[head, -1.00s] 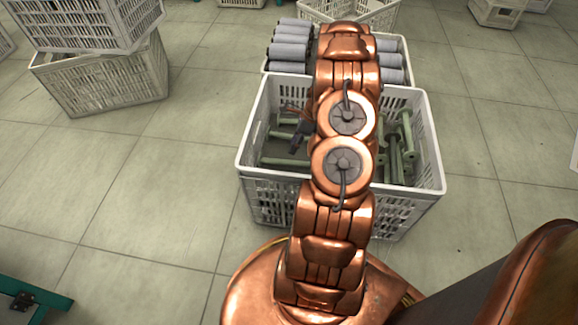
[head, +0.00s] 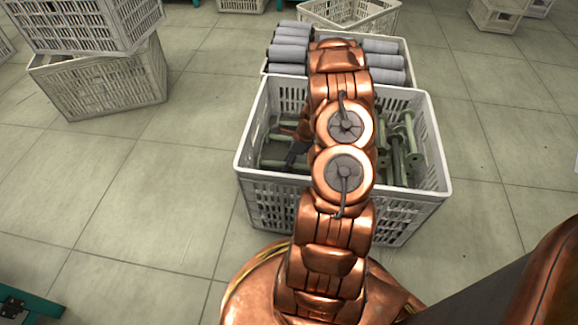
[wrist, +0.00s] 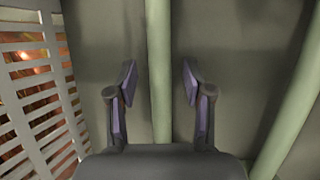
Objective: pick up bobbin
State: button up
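Several pale green bobbins (head: 408,150) lie in the near white crate (head: 262,172). In the wrist view, one green bobbin shaft (wrist: 159,70) runs up the picture between the two fingers of my gripper (wrist: 158,85). The fingers are open, one on each side of the shaft, with a visible gap to it. A second green shaft (wrist: 296,105) is at the right of that view, outside the fingers. In the head view my gripper (head: 292,155) is inside the near crate, left of my arm, and my arm hides much of the crate's middle.
The slatted crate wall (wrist: 40,85) is close at the left in the wrist view. A second crate (head: 408,60) with several grey wound bobbins (head: 290,55) stands right behind. Stacked crates (head: 100,80) stand at the left. The floor between is clear.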

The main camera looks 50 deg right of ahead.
grip_shut()
dwell(0.4)
